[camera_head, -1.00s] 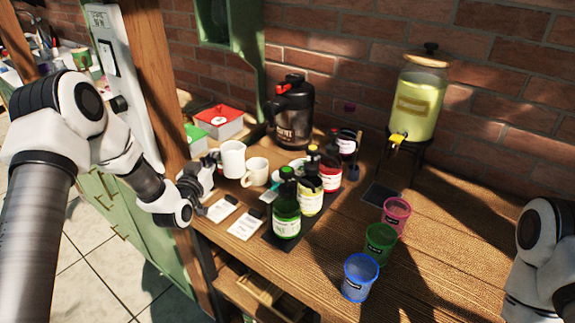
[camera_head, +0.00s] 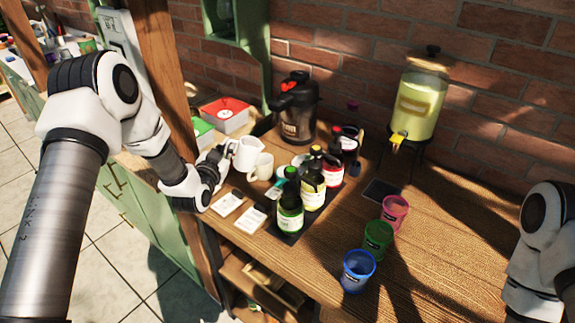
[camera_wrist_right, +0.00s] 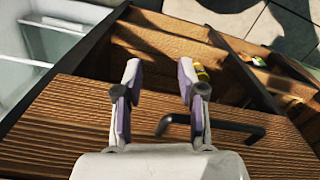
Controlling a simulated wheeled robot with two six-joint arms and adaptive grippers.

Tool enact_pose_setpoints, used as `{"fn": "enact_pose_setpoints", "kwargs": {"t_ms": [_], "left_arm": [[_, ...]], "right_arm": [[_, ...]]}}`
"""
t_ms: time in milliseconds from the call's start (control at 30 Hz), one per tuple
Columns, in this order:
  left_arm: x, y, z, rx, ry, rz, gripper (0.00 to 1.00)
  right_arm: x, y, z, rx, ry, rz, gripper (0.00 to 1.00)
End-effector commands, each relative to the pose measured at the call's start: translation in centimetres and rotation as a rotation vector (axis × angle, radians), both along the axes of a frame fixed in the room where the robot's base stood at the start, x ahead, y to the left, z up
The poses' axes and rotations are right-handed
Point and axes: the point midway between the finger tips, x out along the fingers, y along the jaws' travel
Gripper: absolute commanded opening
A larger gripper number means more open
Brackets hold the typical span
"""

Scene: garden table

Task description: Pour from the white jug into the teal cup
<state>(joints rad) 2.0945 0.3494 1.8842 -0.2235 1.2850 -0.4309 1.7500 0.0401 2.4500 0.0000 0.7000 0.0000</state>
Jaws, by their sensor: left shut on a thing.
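The white jug (camera_head: 246,154) is at the left of the wooden table, tilted slightly to the right. My left gripper (camera_head: 227,156) is shut on it from its left side; the fingertips are partly hidden. A cream mug (camera_head: 261,167) stands just right of and in front of the jug. A small patch of teal (camera_head: 275,190) shows between this mug and the green bottle; it may be the teal cup, but it is mostly hidden. My right gripper (camera_wrist_right: 162,95) is open and empty in the right wrist view, above wood with a dark handle.
Several bottles (camera_head: 289,214) crowd the right side of the mugs. Two white cards (camera_head: 251,219) lie in front. A dark flask (camera_head: 297,108) stands behind, with a red-lidded box (camera_head: 226,115) to its left. Blue (camera_head: 357,271), green and pink cups stand rightward.

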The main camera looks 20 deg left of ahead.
Motion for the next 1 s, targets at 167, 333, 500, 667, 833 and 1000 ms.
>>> {"fn": "enact_pose_setpoints", "kwargs": {"t_ms": [167,333,500,667,833,1000], "left_arm": [[0.4,-1.3,0.5,0.111,0.028,-0.003,0.0],[0.7,-2.4,1.3,0.21,0.054,-0.002,0.0],[0.9,-3.4,2.2,0.297,0.079,-0.002,0.0],[1.0,-3.7,1.7,0.35,0.095,-0.001,0.0],[1.1,-4.0,1.7,0.385,0.104,-0.001,0.0],[1.2,-4.2,1.8,0.41,0.109,-0.001,0.0]], "right_arm": [[0.0,0.0,1.4,0.0,0.0,0.0,0.4],[0.0,0.0,2.9,0.0,0.0,0.0,0.4],[0.0,0.0,4.3,0.0,0.0,0.0,0.4],[0.0,0.0,4.3,0.0,0.0,0.0,0.4],[0.0,0.0,4.6,0.0,0.0,0.0,0.4],[0.0,0.0,4.9,0.0,0.0,0.0,0.4]]}}
